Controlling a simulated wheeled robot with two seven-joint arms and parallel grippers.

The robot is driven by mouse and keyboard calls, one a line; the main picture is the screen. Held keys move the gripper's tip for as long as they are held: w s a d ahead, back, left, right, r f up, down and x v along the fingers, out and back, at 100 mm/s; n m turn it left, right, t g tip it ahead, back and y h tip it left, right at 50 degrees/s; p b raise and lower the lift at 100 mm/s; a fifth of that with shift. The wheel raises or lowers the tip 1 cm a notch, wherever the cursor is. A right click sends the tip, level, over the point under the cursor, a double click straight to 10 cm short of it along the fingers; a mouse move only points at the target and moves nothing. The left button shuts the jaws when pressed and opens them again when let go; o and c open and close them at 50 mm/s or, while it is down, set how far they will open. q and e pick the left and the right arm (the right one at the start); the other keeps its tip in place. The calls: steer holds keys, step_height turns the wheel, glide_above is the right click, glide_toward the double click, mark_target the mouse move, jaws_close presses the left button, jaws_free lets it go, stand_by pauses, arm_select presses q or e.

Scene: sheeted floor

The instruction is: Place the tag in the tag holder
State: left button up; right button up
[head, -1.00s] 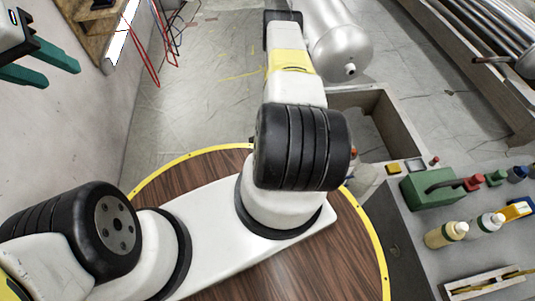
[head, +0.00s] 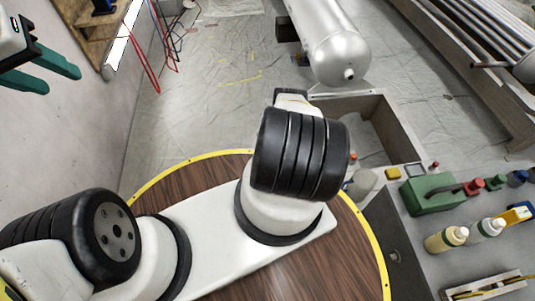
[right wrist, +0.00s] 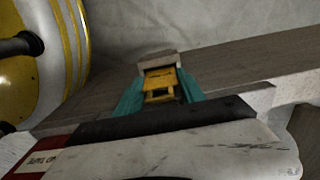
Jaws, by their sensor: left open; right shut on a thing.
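In the right wrist view my right gripper (right wrist: 161,74) has its teal fingers closed on a yellow piece (right wrist: 158,86), which looks like the tag. A small pale block (right wrist: 158,59) shows right behind the yellow piece; I cannot tell whether they touch. My right gripper is out of sight in the head view, beyond my own arm links. My left gripper (head: 62,80) is at the upper left of the head view, open and empty, beside the wall. I cannot make out the tag holder for sure in either view.
A grey bench (head: 425,270) at the right carries a green tool (head: 430,194), bottles (head: 446,238) and small coloured items. A silver tank (head: 338,50) stands at the top, near a concrete-edged trough (head: 385,130). A yellow-striped drum (right wrist: 45,50) is at the wrist view's left. Sheeted floor (head: 215,95) is open.

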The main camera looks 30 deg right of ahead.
steer(key=shift+f, duration=0.8)
steer(key=o, duration=1.5)
steer(key=shift+c, duration=0.2)
